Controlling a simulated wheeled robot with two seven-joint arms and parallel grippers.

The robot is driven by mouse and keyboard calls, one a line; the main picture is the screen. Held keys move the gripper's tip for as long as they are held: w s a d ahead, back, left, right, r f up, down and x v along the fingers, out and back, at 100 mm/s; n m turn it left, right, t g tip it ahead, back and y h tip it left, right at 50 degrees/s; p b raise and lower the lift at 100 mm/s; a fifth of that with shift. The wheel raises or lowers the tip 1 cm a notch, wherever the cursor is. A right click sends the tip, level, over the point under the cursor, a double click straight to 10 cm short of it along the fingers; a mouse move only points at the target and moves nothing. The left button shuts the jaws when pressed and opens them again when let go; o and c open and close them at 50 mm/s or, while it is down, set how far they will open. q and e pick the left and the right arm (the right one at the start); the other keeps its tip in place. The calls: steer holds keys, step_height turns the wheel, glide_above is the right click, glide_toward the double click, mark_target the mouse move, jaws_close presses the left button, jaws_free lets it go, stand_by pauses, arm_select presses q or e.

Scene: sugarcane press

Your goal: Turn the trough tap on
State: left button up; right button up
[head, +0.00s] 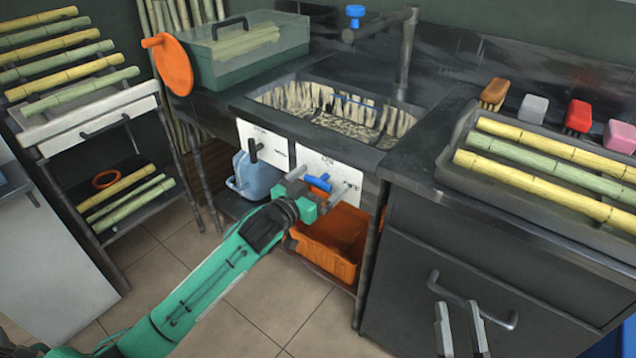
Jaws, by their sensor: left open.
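The trough (345,113) is a sink sunk in the dark counter, with a dark tap spout (407,50) standing behind it. A blue knob (355,14) sits on top of the spout's free end. Below the trough are two white panels, the left with a black lever (254,149) and the right (347,172) with a blue lever (318,183). My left gripper (321,180) is open at the right panel, its fingers on either side of the blue lever. I cannot tell whether they touch it. My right gripper (461,311) is open and empty at the bottom, before the dark cabinet.
An orange crate (333,243) and a blue jug (257,176) stand beneath the panels. A tray (457,187) of cane and several brushes are on the right counter. A green box (240,65) stands at the back left. The tiled floor (240,318) is clear in front.

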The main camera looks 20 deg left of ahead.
arm_select(q)
steer(key=c, duration=0.9)
steer(key=shift+o, duration=0.2)
arm_select(e)
steer(key=shift+f, duration=0.1)
